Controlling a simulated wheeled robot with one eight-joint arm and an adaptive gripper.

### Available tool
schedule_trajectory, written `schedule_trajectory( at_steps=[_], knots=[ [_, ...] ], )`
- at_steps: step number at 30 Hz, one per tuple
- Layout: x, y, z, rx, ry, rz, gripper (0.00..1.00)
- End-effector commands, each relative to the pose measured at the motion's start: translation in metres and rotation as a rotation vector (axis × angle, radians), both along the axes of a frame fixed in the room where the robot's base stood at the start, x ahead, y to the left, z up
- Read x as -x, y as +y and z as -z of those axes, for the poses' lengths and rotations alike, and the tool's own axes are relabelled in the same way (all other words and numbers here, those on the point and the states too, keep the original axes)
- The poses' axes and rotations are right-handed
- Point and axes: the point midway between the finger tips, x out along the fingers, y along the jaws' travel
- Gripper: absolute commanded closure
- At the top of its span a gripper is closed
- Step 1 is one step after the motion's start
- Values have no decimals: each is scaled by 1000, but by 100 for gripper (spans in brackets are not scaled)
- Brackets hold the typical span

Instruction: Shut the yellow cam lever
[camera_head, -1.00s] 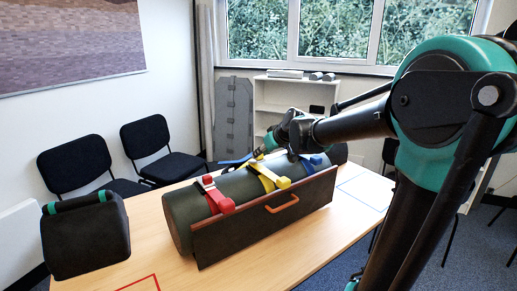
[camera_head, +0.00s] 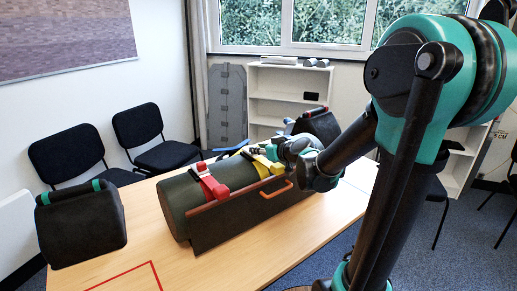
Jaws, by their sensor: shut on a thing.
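The yellow cam lever (camera_head: 275,168) sits on a yellow strap (camera_head: 257,154) around the middle of a dark green roll (camera_head: 178,205) lying on the table. My gripper (camera_head: 270,152) is at the top of the roll, by the yellow strap and lever. Its jaws are shut on the yellow cam lever, though the fingertips are small and partly covered, so the exact contact is hard to see. The lever's far part is hidden by my gripper and wrist.
A red strap with a red buckle (camera_head: 213,187) is left of the yellow one. A dark panel with an orange handle (camera_head: 276,189) stands along the roll's front. A black bag (camera_head: 82,228) is at the left.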

Motion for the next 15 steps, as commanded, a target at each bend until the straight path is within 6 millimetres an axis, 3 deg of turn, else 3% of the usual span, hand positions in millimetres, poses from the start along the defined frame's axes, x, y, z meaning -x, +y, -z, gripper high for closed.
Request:
schedule_trajectory(
  at_steps=[7,8,13,15],
  knots=[
    [0,0,0,1,1,0,100],
    [0,0,0,1,1,0,72],
    [0,0,0,1,1,0,52],
    [0,0,0,1,1,0,52]
  ],
)
